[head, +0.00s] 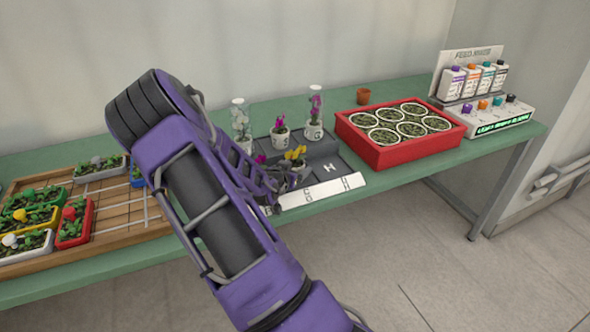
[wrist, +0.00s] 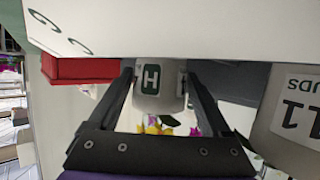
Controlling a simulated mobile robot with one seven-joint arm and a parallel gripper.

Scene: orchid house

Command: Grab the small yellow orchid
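The small yellow orchid (head: 296,154) stands at the front of a dark grey stepped stand, partly hidden behind my arm in the head view. In the wrist view its yellow blooms (wrist: 153,125) show near a pale pot marked H (wrist: 151,78), with magenta blooms beside them. My gripper (wrist: 158,77) is open, with one finger on each side of the H pot and narrow gaps apparent. Whether either finger touches the pot is hard to tell. In the head view the fingers (head: 285,185) are mostly hidden at the stand's front.
A magenta orchid (head: 281,133) and two clear-covered plants (head: 241,122) (head: 315,112) stand close behind. A white lettered strip (head: 320,191) edges the stand. A red crate of pots (head: 385,154) is to the right, a wooden tray of seedlings (head: 115,212) to the left.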

